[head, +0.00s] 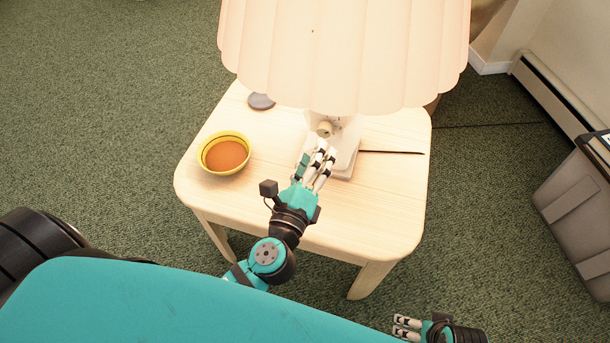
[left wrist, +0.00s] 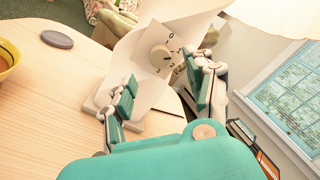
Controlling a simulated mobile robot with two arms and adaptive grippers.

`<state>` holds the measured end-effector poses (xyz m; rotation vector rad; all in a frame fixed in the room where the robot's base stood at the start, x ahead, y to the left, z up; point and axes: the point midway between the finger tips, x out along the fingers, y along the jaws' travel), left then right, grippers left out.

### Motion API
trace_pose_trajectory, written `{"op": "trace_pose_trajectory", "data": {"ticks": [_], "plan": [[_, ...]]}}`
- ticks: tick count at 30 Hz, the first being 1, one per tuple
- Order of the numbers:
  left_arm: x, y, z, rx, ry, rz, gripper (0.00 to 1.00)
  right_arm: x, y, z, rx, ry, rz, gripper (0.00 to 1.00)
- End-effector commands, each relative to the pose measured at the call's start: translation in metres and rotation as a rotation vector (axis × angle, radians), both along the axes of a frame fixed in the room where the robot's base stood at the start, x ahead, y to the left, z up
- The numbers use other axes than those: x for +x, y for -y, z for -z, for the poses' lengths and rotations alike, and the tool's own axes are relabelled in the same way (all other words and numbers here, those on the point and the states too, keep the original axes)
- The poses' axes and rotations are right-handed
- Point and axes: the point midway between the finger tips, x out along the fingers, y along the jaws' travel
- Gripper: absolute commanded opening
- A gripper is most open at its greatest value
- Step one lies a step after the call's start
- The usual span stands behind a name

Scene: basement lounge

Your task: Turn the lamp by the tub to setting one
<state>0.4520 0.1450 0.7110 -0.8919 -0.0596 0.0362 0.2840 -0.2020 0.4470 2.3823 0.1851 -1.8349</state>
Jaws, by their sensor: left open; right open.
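The lamp stands on a pale wooden table, with a pleated cream shade (head: 345,55) and a white body. A round beige knob (head: 325,128) sits on the front of its body. In the left wrist view the knob (left wrist: 160,56) is on a white plate with small dark marks, including what looks like a 0 at the top; which mark it points to is unclear. My left gripper (head: 325,149) is open just in front of the knob, its fingers (left wrist: 165,88) apart on either side below it, not visibly touching. My right gripper (head: 397,327) is open, low at right, away from the table.
The table (head: 385,215) also holds a yellow bowl (head: 245,166) of orange-brown contents and a grey disc (head: 261,101). A dark cord (head: 395,152) runs right from the lamp. A grey tub (head: 575,205) stands on the carpet at right. The shade overhangs the knob.

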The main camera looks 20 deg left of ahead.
Motion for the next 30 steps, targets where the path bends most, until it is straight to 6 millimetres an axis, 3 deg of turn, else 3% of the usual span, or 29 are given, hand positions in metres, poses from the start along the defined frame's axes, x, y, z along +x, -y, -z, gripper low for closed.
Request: {"op": "trace_pose_trajectory", "data": {"ticks": [3, 10, 30], "plan": [[-0.026, 0.001, 0.002, 0.001, -0.005, 0.001, 0.55, 0.0, 0.0, 0.0, 0.0, 0.0, 0.0, 1.0], [-0.055, 0.003, 0.003, 0.001, -0.002, 0.001, 0.55, 0.0, 0.0, 0.0, 0.0, 0.0, 0.001, 1.0], [-0.06, 0.002, 0.002, -0.008, -0.002, -0.005, 0.55, 0.0, 0.0, 0.0, 0.0, 0.0, 0.001, 1.0]]}}
